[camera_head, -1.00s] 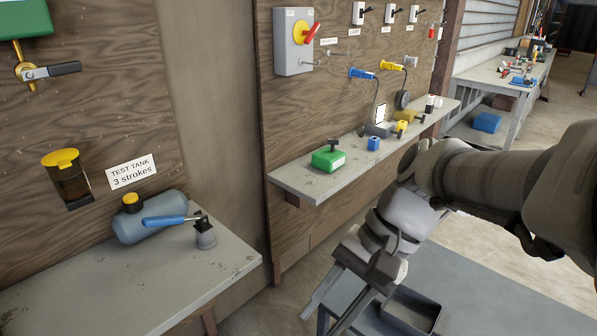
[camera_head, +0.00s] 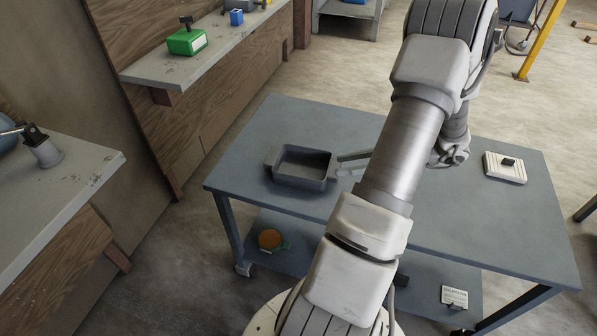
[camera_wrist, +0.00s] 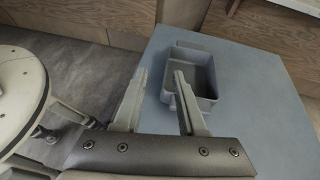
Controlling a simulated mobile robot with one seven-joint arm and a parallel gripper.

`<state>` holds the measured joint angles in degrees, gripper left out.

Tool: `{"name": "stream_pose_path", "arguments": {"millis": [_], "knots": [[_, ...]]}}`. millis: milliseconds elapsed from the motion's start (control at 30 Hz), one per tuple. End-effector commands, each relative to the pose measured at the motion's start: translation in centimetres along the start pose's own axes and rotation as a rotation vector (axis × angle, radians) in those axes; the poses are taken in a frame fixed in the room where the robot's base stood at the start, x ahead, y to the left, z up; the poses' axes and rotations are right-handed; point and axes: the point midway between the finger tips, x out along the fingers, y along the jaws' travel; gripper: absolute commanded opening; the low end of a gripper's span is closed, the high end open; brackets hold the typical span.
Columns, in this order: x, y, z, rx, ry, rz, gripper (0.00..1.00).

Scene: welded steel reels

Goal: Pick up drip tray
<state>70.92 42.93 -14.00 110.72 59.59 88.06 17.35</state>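The drip tray is a dark grey, open rectangular tray (camera_head: 298,183) with small tabs at its ends. It rests flat near the left end of the blue-grey table (camera_head: 440,215) and looks empty. It also shows in the wrist view (camera_wrist: 208,104). My gripper (camera_head: 339,164) is open and empty, just right of the tray in the head view, its fingers pointing toward it. In the wrist view my gripper (camera_wrist: 160,74) has its fingers apart; the right one overlaps the tray's near side. I cannot tell whether it touches.
A white ribbed block (camera_head: 505,167) lies at the table's right end. A lower shelf holds an orange round item (camera_head: 270,239) and a small sign (camera_head: 454,296). A wall shelf (camera_head: 190,68) with a green box (camera_head: 187,41) stands at upper left. The tabletop around the tray is clear.

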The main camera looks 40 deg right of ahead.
Motion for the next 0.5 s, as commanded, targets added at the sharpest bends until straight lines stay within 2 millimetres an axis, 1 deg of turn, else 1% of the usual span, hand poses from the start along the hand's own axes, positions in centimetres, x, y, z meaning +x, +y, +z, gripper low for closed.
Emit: {"name": "stream_pose_path", "arguments": {"millis": [33,100,233,267,367,500], "knots": [[-0.6,-0.1,-2.0,0.029,-0.006,-0.034,0.4],[-1.3,-0.2,-3.5,0.054,-0.012,-0.064,0.4],[-1.6,-0.3,-4.8,0.075,-0.018,-0.092,0.4],[-1.4,-0.3,-4.9,0.077,-0.018,-0.094,0.4],[0.2,-0.4,-4.9,0.078,-0.019,-0.093,0.4],[3.4,-0.7,-4.9,0.078,-0.019,-0.091,0.4]]}}
